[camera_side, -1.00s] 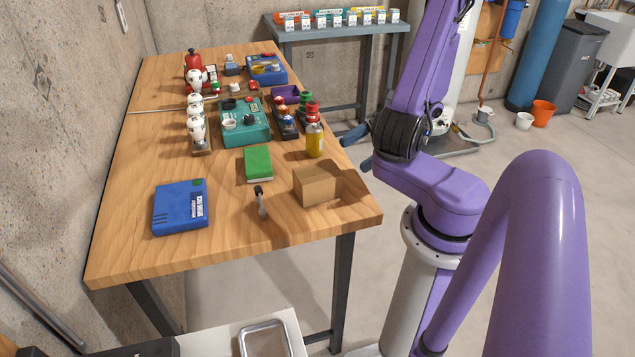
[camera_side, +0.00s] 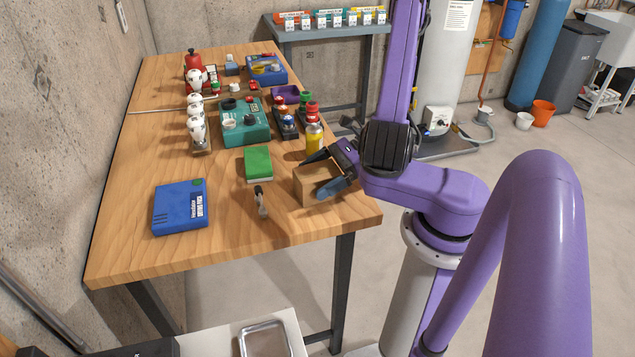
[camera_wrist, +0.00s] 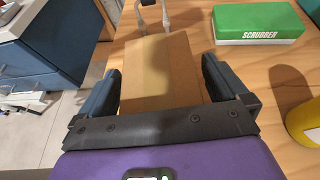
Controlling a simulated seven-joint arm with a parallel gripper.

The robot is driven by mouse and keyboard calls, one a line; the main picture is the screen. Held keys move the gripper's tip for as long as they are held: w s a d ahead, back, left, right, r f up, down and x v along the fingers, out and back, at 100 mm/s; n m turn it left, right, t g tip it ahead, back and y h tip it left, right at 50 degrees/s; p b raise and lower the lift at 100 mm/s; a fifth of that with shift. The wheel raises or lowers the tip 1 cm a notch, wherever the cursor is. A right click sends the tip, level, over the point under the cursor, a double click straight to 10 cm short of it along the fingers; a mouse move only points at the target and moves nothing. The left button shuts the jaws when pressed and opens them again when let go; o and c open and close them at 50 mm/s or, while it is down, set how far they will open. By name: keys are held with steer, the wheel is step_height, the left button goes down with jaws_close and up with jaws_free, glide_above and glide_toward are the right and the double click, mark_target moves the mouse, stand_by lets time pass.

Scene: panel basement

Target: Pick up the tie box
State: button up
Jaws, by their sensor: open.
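A plain brown cardboard box (camera_side: 306,187) stands near the right edge of the wooden table. I see no label on it, so I take it as the tie box. My gripper (camera_side: 314,177) is open at the box, coming in from the table's right side. In the wrist view the box (camera_wrist: 158,72) lies between the two dark fingers of my gripper (camera_wrist: 160,85), one on each side. A narrow gap shows beside the right finger; I cannot tell whether the left finger touches. The box rests on the table.
A green scrubber box (camera_side: 258,162), a yellow bottle (camera_side: 314,140) and a small metal-and-black tool (camera_side: 261,201) stand close to the box. A blue box (camera_side: 181,207) lies at left. Several devices and figures fill the far table. The front table area is clear.

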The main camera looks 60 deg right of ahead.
mark_target(317, 171)
steer(key=shift+a, duration=0.1)
steer(key=c, duration=1.1)
steer(key=shift+c, duration=0.2)
steer(key=shift+r, duration=0.1)
steer(key=shift+w+r, duration=0.1)
steer(key=shift+r, duration=4.8)
